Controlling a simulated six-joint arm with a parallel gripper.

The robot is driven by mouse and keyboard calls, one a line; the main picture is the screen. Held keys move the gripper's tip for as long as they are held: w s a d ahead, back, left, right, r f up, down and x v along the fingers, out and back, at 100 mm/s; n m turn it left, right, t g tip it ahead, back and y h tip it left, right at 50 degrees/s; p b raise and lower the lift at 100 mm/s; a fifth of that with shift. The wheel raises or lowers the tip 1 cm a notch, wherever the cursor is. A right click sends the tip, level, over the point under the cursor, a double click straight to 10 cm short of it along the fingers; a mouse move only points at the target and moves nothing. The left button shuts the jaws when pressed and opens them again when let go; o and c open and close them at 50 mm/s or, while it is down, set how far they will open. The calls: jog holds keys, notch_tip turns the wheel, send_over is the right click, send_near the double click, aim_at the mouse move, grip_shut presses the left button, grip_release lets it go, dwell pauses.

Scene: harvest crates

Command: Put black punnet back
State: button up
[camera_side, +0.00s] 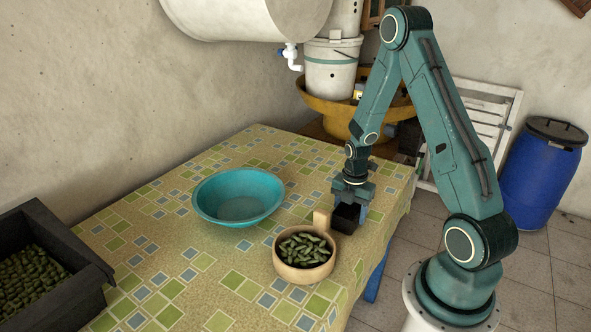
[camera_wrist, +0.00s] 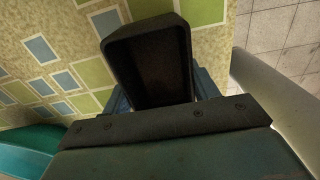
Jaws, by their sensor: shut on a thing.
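The black punnet (camera_side: 346,218) is a small dark open box near the right edge of the table. My gripper (camera_side: 353,199) points down and is shut on it. In the wrist view the punnet (camera_wrist: 150,62) looks empty, and its near end is hidden behind the gripper body. I cannot tell whether its base touches the tablecloth or hangs just above it.
A wooden scoop (camera_side: 304,271) full of green pods stands just left of the punnet. A turquoise bowl (camera_side: 238,222) is further left. A dark crate (camera_side: 82,262) of green produce is at the far left. The patterned table (camera_side: 190,265) is otherwise clear.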

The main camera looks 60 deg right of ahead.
jog(key=o, duration=1)
jog(key=shift+f, duration=0.1)
jog(key=shift+c, duration=0.2)
notch_tip(320, 180, up, 12)
jog(key=shift+r, duration=0.2)
dwell(0.6)
